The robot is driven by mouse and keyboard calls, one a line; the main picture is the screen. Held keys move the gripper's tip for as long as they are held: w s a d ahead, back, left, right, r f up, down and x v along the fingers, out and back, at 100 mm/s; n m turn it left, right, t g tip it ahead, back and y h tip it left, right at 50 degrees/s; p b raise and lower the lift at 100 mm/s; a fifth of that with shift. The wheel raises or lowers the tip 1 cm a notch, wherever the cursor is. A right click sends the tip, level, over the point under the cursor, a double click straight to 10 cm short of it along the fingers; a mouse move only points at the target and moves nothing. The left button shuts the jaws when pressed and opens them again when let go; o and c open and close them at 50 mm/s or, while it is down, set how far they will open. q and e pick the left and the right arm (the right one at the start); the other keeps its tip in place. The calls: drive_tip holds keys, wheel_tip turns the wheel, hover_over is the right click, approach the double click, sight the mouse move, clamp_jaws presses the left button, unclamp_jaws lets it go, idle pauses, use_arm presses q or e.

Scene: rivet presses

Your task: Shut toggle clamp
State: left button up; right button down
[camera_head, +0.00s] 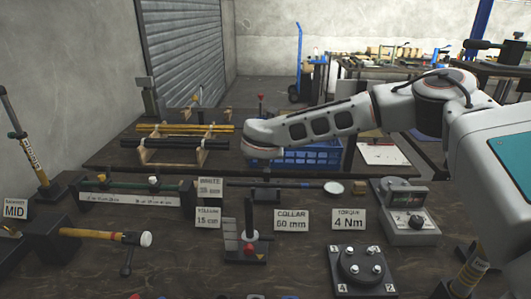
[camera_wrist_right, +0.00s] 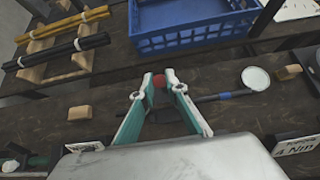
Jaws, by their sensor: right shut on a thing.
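My right gripper (camera_wrist_right: 160,79) has its teal fingers closed around a red knob (camera_wrist_right: 158,81) in the right wrist view. The rest of what the knob belongs to is hidden there by the fingers and gripper body. In the head view my right arm (camera_head: 330,122) reaches in from the right and ends over the middle of the bench, hiding the fingers. A small fixture with a black upright and a red ball (camera_head: 250,247) stands nearer on the bench; I cannot tell whether it is the toggle clamp. My left gripper is not in view.
A blue crate (camera_head: 312,155) sits just beyond my wrist. A dark bar with a white disc (camera_head: 333,187) lies nearby. Label cards, a torque gauge (camera_head: 408,222), a round bolted fixture (camera_head: 361,268) and a hammer (camera_head: 110,236) crowd the near bench.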

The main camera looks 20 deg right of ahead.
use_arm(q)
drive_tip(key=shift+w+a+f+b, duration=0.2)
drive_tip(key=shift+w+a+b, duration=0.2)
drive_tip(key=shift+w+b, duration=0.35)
use_arm(e)
drive_tip(key=shift+s+a+f+t, duration=0.2)
drive_tip(key=shift+s+f+t, duration=0.2)
drive_tip(key=shift+t, duration=0.1)
drive_tip(key=c, duration=2)
unclamp_jaws()
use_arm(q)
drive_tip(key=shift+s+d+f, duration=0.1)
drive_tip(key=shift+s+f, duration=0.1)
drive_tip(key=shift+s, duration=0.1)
use_arm(e)
drive_tip(key=v, duration=1.2)
drive_tip(key=shift+a, duration=0.2)
